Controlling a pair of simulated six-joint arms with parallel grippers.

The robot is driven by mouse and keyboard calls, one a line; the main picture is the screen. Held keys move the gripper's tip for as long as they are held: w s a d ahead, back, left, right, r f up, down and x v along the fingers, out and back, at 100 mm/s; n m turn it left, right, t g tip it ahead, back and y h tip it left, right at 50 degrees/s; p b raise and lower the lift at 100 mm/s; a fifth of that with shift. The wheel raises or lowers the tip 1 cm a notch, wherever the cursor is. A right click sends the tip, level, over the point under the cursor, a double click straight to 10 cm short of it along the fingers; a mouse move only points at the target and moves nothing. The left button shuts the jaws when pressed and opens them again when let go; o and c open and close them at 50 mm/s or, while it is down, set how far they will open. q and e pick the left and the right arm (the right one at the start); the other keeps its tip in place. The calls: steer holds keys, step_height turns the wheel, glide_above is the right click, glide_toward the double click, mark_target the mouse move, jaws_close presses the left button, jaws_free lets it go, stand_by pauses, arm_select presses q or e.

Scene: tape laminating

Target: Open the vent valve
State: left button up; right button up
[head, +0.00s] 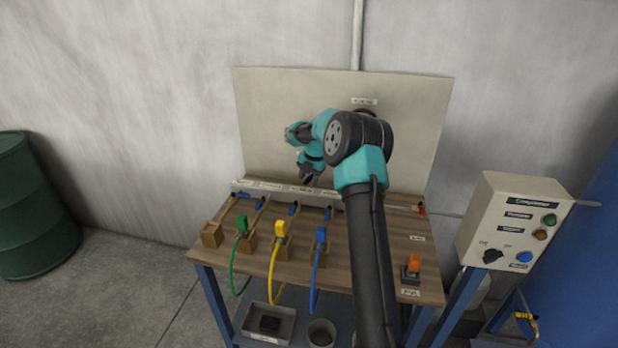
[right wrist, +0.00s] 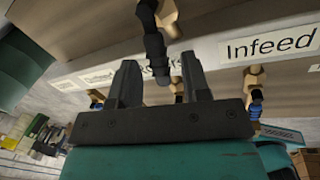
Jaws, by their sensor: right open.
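My right gripper (head: 309,174) hangs over the pipe rail at the back of the workbench. In the right wrist view its two fingers (right wrist: 159,68) are open. A dark valve handle on a brass fitting (right wrist: 157,45) shows between the fingertips; I cannot tell if they touch it. Several small blue-handled valves (head: 293,208) sit along the rail, and a red-handled valve (head: 422,211) is at its right end. The rail's labels are too small in the head view; the wrist view shows one reading "Infeed" (right wrist: 271,45). I cannot tell which valve is the vent valve. My left gripper is out of view.
Green (head: 242,226), yellow (head: 281,230) and blue (head: 320,236) hose connectors stand on wooden blocks along the bench (head: 340,277). An orange switch (head: 413,264) is at the front right. A control box (head: 512,225) stands right. A beige panel (head: 275,120) rises behind.

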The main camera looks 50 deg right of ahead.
steer(key=shift+c, duration=0.2)
jaws_close()
stand_by(0.4)
